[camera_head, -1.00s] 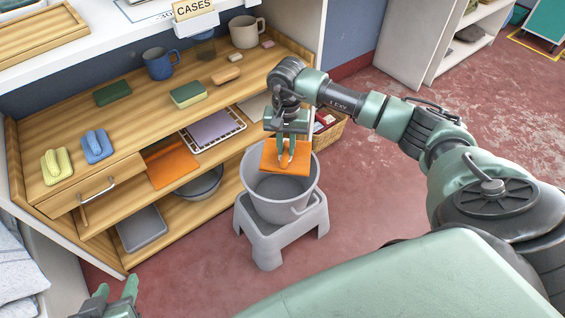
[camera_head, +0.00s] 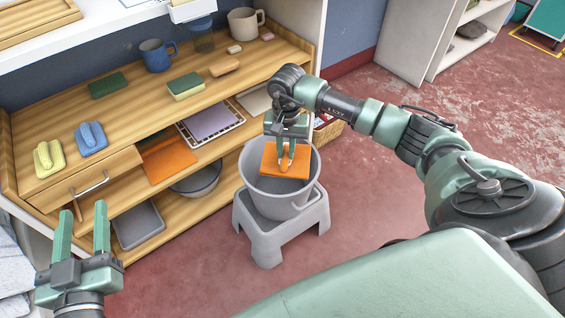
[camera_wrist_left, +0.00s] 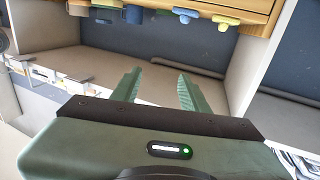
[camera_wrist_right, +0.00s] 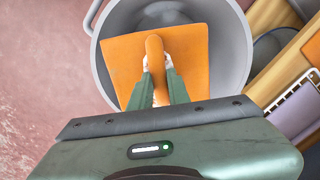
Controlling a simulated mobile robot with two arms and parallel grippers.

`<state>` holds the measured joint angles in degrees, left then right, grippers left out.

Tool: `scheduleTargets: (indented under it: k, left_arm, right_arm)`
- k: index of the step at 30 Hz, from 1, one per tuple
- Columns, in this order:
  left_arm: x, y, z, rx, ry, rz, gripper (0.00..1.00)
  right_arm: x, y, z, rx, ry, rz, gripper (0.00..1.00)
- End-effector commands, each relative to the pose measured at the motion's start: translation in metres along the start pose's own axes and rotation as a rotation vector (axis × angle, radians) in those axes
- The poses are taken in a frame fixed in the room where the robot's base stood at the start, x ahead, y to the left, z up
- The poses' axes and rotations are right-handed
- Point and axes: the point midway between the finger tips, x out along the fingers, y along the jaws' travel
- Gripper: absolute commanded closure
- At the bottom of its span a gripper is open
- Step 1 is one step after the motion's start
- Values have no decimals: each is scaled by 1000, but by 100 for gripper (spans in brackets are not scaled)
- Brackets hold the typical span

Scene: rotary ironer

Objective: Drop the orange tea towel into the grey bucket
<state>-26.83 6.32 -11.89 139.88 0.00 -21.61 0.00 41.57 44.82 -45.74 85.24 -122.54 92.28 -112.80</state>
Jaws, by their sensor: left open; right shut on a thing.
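The orange tea towel (camera_head: 270,162) is a flat folded square with a raised fold in its middle. My right gripper (camera_head: 287,168) is shut on that fold and holds the towel over the mouth of the grey bucket (camera_head: 278,205). The right wrist view shows the towel (camera_wrist_right: 190,55) within the outline of the bucket's rim (camera_wrist_right: 240,50), my right gripper (camera_wrist_right: 158,80) pinching its fold. The bucket stands upright on a grey stool (camera_head: 270,240). My left gripper (camera_head: 84,228) is open and empty at the lower left; its fingers also show in the left wrist view (camera_wrist_left: 158,88).
The wooden shelf unit (camera_head: 130,115) stands behind and left of the bucket. A second orange cloth (camera_head: 168,160) lies on its middle shelf, beside a rack with a lilac cloth (camera_head: 208,122). A wicker basket (camera_head: 328,132) is behind the bucket. Red floor lies clear to the right.

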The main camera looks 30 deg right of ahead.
Motion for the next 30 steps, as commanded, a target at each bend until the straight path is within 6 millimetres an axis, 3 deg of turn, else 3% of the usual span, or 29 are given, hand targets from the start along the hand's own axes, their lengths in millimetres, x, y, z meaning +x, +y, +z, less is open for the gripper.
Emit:
scheduleTargets:
  k: [9,18,19,21,30]
  left_arm:
    - [1,3,-23,-3,123,7,55]
    - [1,3,-25,-3,131,7,55]
    - [1,3,-25,-3,131,7,55]
    - [1,3,-25,-3,131,7,55]
    - [1,3,-25,-3,130,7,55]
  right_arm:
    - [8,0,0,0,-1,-1,100]
    - [8,0,0,-1,-1,0,100]
    - [8,0,0,-1,-1,0,77]
    - [8,0,0,-1,-1,0,58]
    - [8,0,0,-1,-1,0,57]
